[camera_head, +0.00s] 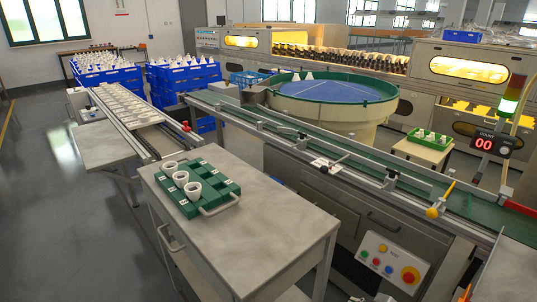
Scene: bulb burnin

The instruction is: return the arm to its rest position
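Neither of my arms nor my grippers shows in the head view. On the grey cart (262,232) in front of me stands a green tray (222,182) with a pale handle at its right front. The right part of the tray holds no cups. I cannot make out what the cups hold.
A green conveyor (330,140) runs from the back left to the right, past a round blue-floored table (325,88). A button panel (394,262) is at the lower right. Blue crates (185,75) stand at the left back. Open floor (50,210) lies left.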

